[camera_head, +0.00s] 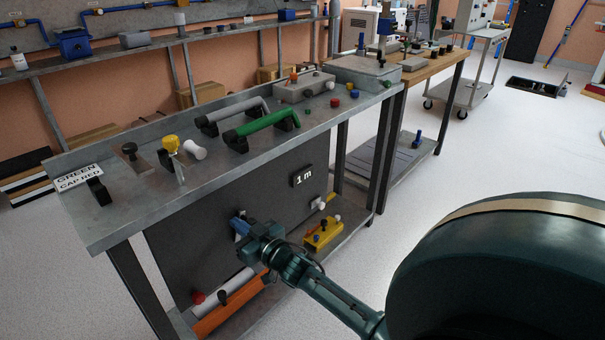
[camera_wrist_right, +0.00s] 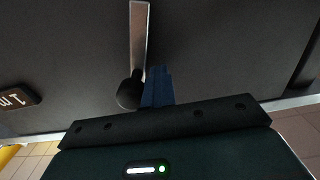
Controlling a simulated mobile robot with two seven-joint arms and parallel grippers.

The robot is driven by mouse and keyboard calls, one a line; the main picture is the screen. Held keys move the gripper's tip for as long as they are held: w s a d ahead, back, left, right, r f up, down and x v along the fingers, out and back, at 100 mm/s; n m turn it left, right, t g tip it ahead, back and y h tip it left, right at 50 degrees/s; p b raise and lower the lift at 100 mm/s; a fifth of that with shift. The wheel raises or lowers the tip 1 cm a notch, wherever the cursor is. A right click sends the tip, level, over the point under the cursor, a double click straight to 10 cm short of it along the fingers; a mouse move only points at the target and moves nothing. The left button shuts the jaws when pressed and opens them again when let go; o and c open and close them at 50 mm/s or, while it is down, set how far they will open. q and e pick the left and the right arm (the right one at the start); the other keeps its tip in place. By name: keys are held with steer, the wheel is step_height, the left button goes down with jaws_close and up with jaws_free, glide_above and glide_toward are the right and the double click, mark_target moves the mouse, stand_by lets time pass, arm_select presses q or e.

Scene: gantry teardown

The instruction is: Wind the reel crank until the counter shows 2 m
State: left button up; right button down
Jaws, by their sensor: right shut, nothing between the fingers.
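The counter (camera_head: 303,176) on the dark front panel of the bench reads "1 m"; part of it shows at the left of the right wrist view (camera_wrist_right: 19,98). My right gripper (camera_head: 239,227) is at that panel, below and left of the counter. In the right wrist view its blue fingers (camera_wrist_right: 158,87) are shut and empty. The crank's metal arm (camera_wrist_right: 138,40) ends in a black knob (camera_wrist_right: 130,92) just left of the fingers; I cannot tell whether they touch. In the head view I cannot make out the crank near my gripper. My left gripper is not in view.
The bench top (camera_head: 120,222) carries a green handle (camera_head: 262,124), a grey handle (camera_head: 230,112) and a yellow knob (camera_head: 171,144). A yellow block (camera_head: 323,235) and an orange part (camera_head: 230,305) lie low under the panel. Open floor lies right of the bench.

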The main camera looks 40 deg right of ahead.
steer(key=shift+w+d+f, duration=0.1)
steer(key=shift+d+f, duration=0.1)
steer(key=shift+d, duration=1.25)
steer(key=shift+w+d+f+b, duration=0.1)
steer(key=shift+d+f+b, duration=0.3)
steer(key=shift+d+b, duration=0.15)
steer(key=shift+d+f+b, duration=0.4)
steer(key=shift+d, duration=0.2)
steer(key=f+b, duration=0.1)
steer(key=d+f+b, duration=0.1)
steer(key=f, duration=0.1)
steer(key=d+f+b, duration=0.1)
steer(key=b, duration=0.1)
steer(key=shift+f, duration=0.35)
steer(key=c, duration=2.2)
jaws_free()
steer(key=shift+a, duration=0.1)
